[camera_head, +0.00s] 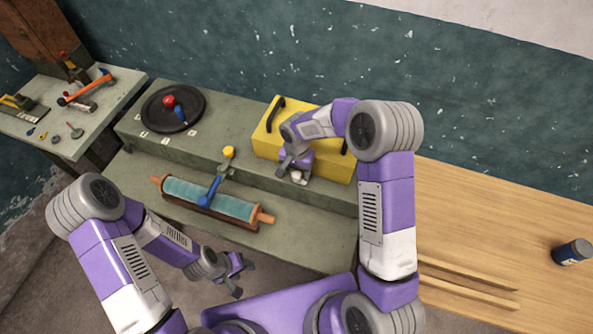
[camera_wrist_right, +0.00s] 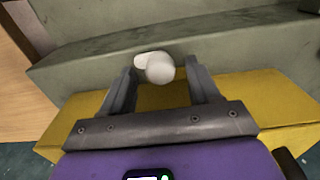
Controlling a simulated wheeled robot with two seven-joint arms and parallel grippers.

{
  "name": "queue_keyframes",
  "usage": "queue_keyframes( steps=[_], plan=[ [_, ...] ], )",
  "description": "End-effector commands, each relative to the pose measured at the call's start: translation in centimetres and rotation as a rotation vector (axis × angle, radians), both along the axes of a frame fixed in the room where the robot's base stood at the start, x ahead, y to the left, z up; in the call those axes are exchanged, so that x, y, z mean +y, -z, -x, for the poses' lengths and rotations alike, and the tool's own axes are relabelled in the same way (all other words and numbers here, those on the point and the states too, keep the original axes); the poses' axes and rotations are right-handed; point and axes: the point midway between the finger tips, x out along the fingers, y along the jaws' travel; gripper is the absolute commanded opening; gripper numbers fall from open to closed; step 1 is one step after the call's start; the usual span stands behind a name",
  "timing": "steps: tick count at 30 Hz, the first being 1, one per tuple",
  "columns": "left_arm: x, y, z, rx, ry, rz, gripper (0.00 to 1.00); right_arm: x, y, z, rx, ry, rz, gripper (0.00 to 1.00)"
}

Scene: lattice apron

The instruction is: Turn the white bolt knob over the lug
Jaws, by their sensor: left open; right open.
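The white bolt knob (camera_wrist_right: 158,68) shows in the right wrist view between the two fingers of my right gripper (camera_head: 292,174), with a short white stem to its left. The gripper is open, with visible gaps beside the knob. In the head view the gripper reaches down at the front of the yellow box (camera_head: 335,167) and largely hides the knob. I cannot make out the lug. My left gripper (camera_head: 243,278) is open and empty, low in front of the green-grey bench (camera_head: 315,235).
A teal roller (camera_head: 210,199) with orange ends lies on the bench's lower level, beside a blue-handled lever (camera_head: 211,187) with a yellow knob. A black disc (camera_head: 156,98) stands behind. A wooden table (camera_head: 490,225) with a dark jar (camera_head: 571,251) is at right.

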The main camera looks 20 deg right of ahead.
Motion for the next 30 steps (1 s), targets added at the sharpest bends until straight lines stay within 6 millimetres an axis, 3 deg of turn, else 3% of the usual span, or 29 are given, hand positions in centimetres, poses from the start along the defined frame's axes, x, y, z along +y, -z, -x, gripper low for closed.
queue_keyframes(
  steps=[9, 20, 30],
  plan=[
    [0.00, 0.00, -0.03, -0.001, 0.000, 0.000, 0.49, 0.02, 0.43, 0.00, -0.001, 0.001, -0.001, 0.61],
    [0.00, 0.00, -0.03, -0.001, 0.000, 0.000, 0.49, 0.02, 0.39, 0.00, -0.001, 0.001, -0.001, 0.07],
    [0.00, 0.19, -0.02, 0.000, 0.000, 0.000, 0.49, 0.02, 0.40, -0.02, -0.002, -0.045, -0.001, 0.05]
  ],
)
